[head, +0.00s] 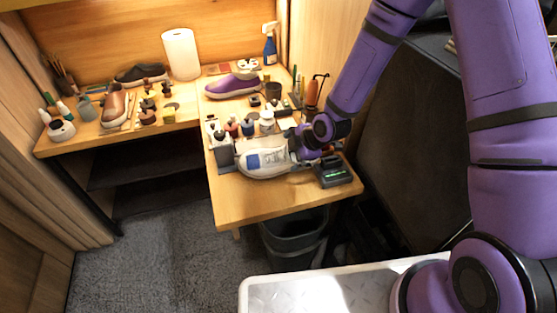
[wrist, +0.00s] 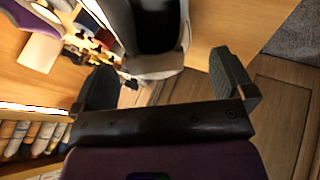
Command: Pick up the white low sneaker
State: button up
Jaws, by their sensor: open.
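The white low sneaker (head: 259,169) lies on the front part of the wooden table, with blue-grey patches on its upper. My gripper (head: 300,150) is at its right end in the head view. In the wrist view, a shoe with a dark opening and a pale end (wrist: 154,66), apparently this sneaker, lies ahead of my gripper (wrist: 165,80). The fingers are spread wide, with a gap between them and nothing held. Whether the fingertips overlap the shoe's end in depth is hard to tell.
A dark device with a green display (head: 333,171) sits close to the right of the sneaker. Bottles and jars (head: 248,127) crowd behind it. A purple shoe (head: 232,86) lies farther back, and a brown shoe (head: 115,105) at left. The table's front corner (head: 245,205) is bare.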

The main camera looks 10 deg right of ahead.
aim_at(283, 155)
jog(key=shift+a+r+x, duration=0.1)
jog(key=shift+a+x, duration=0.05)
jog(key=shift+x, duration=1.15)
jog(key=shift+a+r+x, duration=0.1)
jog(key=shift+a+x, duration=0.05)
jog(key=shift+x, duration=1.2)
jog(key=shift+w, duration=0.15)
jog(key=c, duration=1)
jog(key=shift+r, duration=0.15)
jog(key=shift+c, duration=0.2)
